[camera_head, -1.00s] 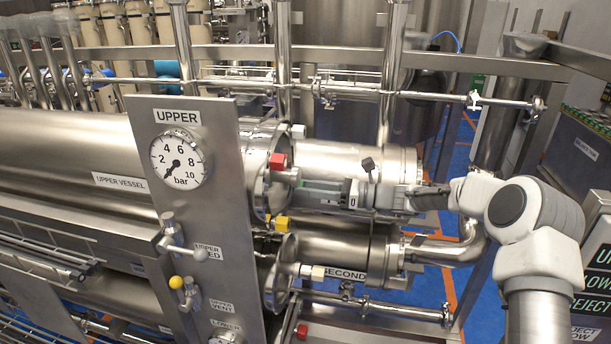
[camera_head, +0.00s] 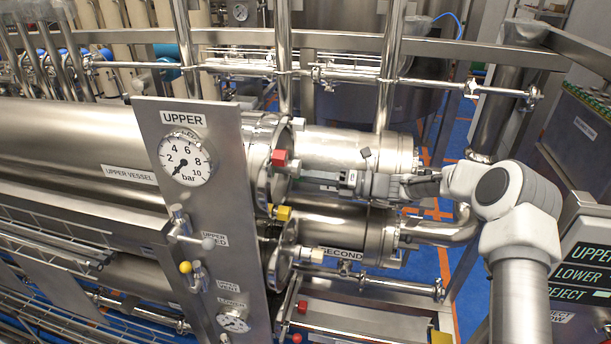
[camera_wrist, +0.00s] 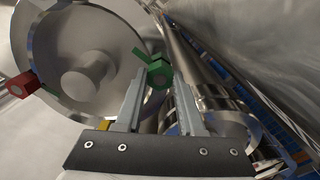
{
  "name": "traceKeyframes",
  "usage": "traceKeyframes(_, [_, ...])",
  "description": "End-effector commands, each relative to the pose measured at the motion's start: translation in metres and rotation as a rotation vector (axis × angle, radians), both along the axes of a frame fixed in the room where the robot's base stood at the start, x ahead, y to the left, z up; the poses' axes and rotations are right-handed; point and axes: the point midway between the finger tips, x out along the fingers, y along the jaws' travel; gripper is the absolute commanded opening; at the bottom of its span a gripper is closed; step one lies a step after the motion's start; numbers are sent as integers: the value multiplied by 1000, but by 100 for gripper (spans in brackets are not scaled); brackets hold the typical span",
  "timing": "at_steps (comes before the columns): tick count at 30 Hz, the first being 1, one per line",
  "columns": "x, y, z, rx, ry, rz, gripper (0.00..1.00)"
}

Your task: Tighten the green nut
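The green nut (camera_wrist: 158,75) is in the wrist view, at the edge of a round steel vessel end (camera_wrist: 75,60). A small green wing sticks out from its upper left. My gripper (camera_wrist: 159,82) is open, with one finger on each side of the nut in this picture. A gap shows between the nut and each finger; I cannot tell how deep the nut sits between them. In the head view my gripper (camera_head: 306,182) reaches left along the upper vessel to its flange. I cannot make out the green nut there.
A red nut (camera_head: 279,158) and a yellow nut (camera_head: 283,213) sit on the flanges nearby. The red one also shows in the wrist view (camera_wrist: 22,85). A gauge panel (camera_head: 195,240) with valve handles stands to the left. Steel pipes and rails run behind and below my arm.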

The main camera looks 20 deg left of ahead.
Motion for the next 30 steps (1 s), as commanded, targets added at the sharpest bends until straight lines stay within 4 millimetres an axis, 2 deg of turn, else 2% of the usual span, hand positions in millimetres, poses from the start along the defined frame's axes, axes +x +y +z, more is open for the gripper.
traceKeyframes(1, [0,0,0,1,-6,-1,46])
traceKeyframes(4, [0,0,0,1,-8,-1,63])
traceKeyframes(16, [1,-6,0,1,-11,-2,63])
traceKeyframes(30, [4,-57,1,1,-12,-2,63])
